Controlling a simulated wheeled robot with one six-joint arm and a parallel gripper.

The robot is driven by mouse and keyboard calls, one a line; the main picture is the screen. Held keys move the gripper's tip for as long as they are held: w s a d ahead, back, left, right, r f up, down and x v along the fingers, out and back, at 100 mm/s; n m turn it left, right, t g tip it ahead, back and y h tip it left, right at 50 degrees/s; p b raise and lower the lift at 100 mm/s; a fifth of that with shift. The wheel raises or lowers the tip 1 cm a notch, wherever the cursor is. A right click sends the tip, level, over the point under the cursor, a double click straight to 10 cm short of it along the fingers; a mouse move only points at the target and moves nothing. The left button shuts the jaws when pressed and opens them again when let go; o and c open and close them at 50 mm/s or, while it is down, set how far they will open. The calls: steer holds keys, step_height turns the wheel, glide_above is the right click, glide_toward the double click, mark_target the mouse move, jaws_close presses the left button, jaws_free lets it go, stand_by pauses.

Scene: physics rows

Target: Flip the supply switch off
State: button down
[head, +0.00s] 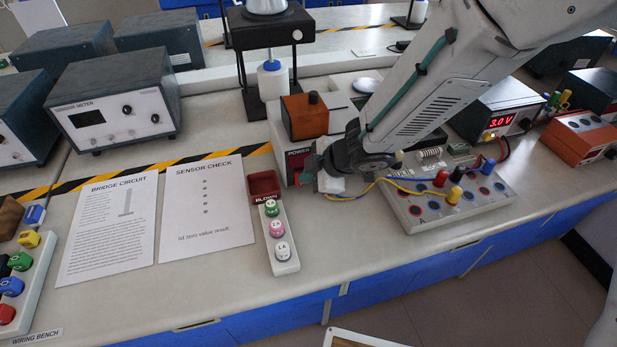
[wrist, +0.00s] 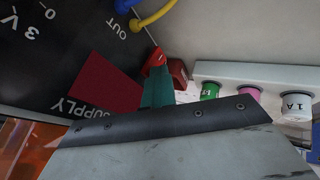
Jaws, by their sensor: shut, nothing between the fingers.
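The supply (wrist: 50,60) fills the upper left of the wrist view as a black panel marked SUPPLY, 3V, 0 and OUT. A dark red window (wrist: 105,78) on it shows no lit digits. A thin metal stem with a red cap (wrist: 155,58), which looks like the switch lever, sticks out from the panel's edge. My gripper (wrist: 158,88) is shut and empty, its teal fingertips right at the red cap; I cannot tell if they touch. In the head view my gripper (head: 315,180) is at the front of the white-and-black supply unit (head: 300,165), hiding most of its switch side.
A narrow white block with green, pink and white 1A pieces (head: 276,228) and a dark red tray (head: 263,186) stands close left of my gripper. A terminal board (head: 425,215) with yellow and blue leads lies right. Paper sheets (head: 207,208) lie left.

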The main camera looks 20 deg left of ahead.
steer(key=shift+a+r, duration=0.1)
steer(key=shift+r, duration=0.7)
steer(key=s+v, duration=0.1)
steer(key=v, duration=1.1)
steer(key=shift+a, duration=0.1)
